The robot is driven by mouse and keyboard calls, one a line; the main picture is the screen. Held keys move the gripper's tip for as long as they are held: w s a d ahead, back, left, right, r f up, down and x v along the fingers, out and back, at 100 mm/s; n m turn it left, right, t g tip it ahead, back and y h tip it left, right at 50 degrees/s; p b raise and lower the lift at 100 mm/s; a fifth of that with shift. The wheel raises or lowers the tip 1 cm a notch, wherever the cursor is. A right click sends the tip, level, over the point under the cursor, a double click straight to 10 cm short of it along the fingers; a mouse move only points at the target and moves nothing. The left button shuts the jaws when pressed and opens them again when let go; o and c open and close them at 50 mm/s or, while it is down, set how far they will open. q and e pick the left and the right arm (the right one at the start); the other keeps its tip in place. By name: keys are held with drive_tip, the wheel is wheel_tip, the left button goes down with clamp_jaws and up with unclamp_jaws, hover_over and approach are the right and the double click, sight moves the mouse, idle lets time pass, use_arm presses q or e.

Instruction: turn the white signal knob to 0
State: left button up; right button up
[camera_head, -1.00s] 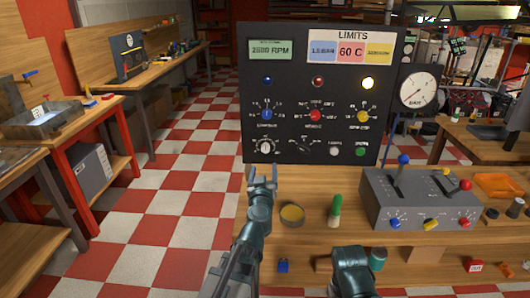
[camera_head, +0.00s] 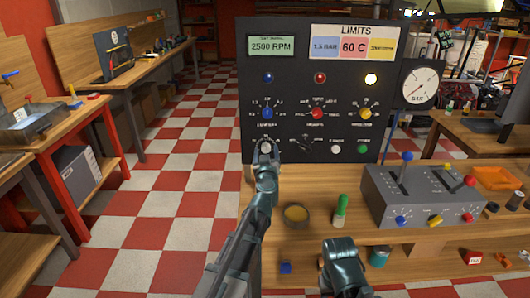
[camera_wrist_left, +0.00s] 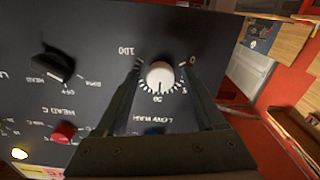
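The white signal knob (camera_wrist_left: 160,76) is on the black panel (camera_head: 200,148), low at its left. In the left wrist view its scale shows 0 at the right, 50 below and 100 at the left; a dark mark on the knob appears to face the 50 side. My left gripper (camera_head: 266,148) is in front of the knob and partly hides it in the head view. In the left wrist view its two fingers (camera_wrist_left: 162,80) stand either side of the knob, with gaps.
The panel also carries coloured knobs (camera_head: 317,113), lamps and a display (camera_head: 272,46) reading 2500 RPM. On the bench (camera_head: 425,236) are a grey lever box (camera_head: 380,205), a round tin (camera_head: 296,216) and a green-capped marker (camera_head: 341,210). A gauge (camera_head: 420,86) is at the panel's right.

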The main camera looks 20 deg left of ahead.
use_arm(q)
clamp_jaws()
drive_tip(key=shift+n, duration=0.3)
drive_tip(key=n, duration=1.1)
drive_tip(key=shift+n, duration=0.4)
drive_tip(key=n, duration=1.1)
drive_tip(key=shift+n, duration=0.4)
